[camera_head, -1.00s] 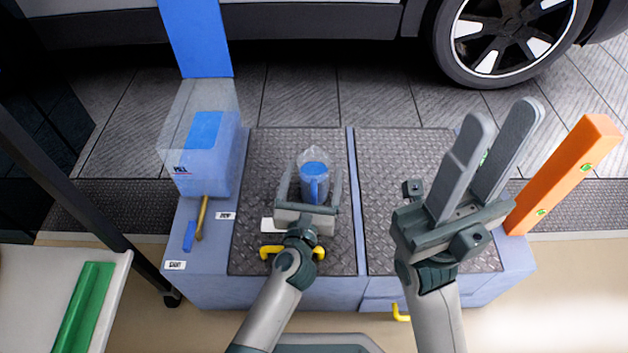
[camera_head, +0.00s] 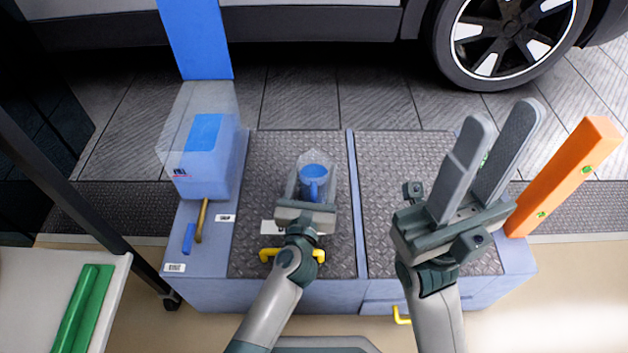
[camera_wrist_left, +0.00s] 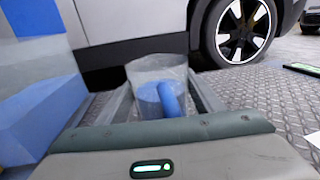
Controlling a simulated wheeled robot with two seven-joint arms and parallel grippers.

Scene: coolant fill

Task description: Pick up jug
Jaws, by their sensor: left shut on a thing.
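The jug (camera_head: 314,174) is a clear vessel with blue inside and a blue handle. It is upright over the left half of the dark ribbed top of the blue cabinet; I cannot tell whether it touches the surface. My left gripper (camera_head: 309,188) is shut on it, with a finger along each side. The left wrist view also shows the jug (camera_wrist_left: 158,92) between the fingers, its handle facing my palm. My right gripper (camera_head: 486,150) is raised over the cabinet's right half, its fingers apart and empty.
A translucent tank (camera_head: 202,150) with blue liquid stands at the cabinet's left, beside a brass lever (camera_head: 201,220). An orange bar (camera_head: 565,175) stands at the right end. A green object (camera_head: 83,308) lies on a white table at left. A car's wheel (camera_head: 510,38) is behind.

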